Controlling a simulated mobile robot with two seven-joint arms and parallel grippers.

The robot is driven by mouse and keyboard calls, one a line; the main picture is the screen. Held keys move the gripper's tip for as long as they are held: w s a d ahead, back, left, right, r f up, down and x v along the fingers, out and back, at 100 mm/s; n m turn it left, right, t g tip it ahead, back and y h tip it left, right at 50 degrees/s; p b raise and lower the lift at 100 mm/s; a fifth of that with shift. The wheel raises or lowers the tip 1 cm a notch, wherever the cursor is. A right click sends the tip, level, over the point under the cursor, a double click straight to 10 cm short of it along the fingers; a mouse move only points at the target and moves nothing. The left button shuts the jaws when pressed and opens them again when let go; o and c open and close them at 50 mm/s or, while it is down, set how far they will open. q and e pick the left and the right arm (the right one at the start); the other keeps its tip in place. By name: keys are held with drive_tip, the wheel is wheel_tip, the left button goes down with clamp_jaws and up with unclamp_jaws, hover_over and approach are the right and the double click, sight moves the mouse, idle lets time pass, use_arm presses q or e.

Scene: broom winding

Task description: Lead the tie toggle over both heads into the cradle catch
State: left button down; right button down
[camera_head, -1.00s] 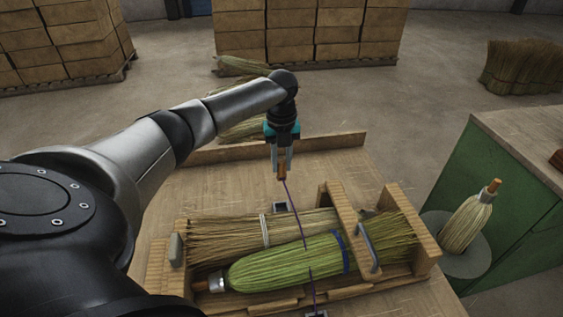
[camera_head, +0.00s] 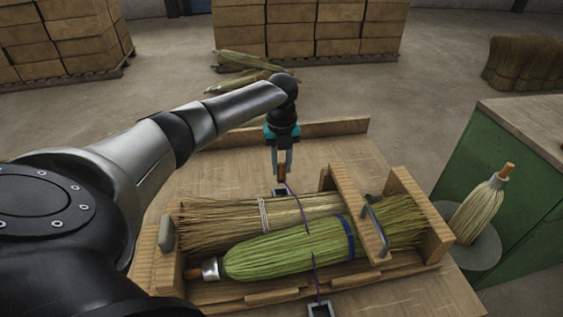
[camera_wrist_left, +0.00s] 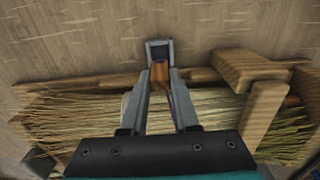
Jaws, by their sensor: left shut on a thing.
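My left gripper (camera_head: 282,160) is shut on the small wooden tie toggle (camera_head: 282,172), just above the far side of the cradle. The toggle also shows between the fingers in the left wrist view (camera_wrist_left: 160,70). A purple cord (camera_head: 299,204) runs from it across both broom heads, the straw one (camera_head: 200,222) behind and the green one (camera_head: 275,252) in front, to a metal bracket (camera_head: 319,309) at the near side. The cradle catch (camera_wrist_left: 153,44), a square metal frame, sits right by the toggle tip; I cannot tell whether they touch. My right gripper is not in view.
The wooden cradle has an upright board (camera_head: 357,214) with a metal handle (camera_head: 376,232) on the right. A finished-looking broom head (camera_head: 474,213) stands on a round grey base at right. The bench beyond the cradle is bare up to its raised back edge (camera_head: 330,130).

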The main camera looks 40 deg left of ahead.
sight(282, 181)
use_arm(q)
drive_tip(key=shift+f+b, duration=1.6)
drive_tip(key=shift+f, duration=1.7)
drive_tip(key=c, duration=0.6)
unclamp_jaws()
drive_tip(key=shift+r, duration=0.1)
wheel_tip(282, 181, up, 15)
drive_tip(key=p, duration=0.3)
drive_tip(key=shift+r, duration=0.1)
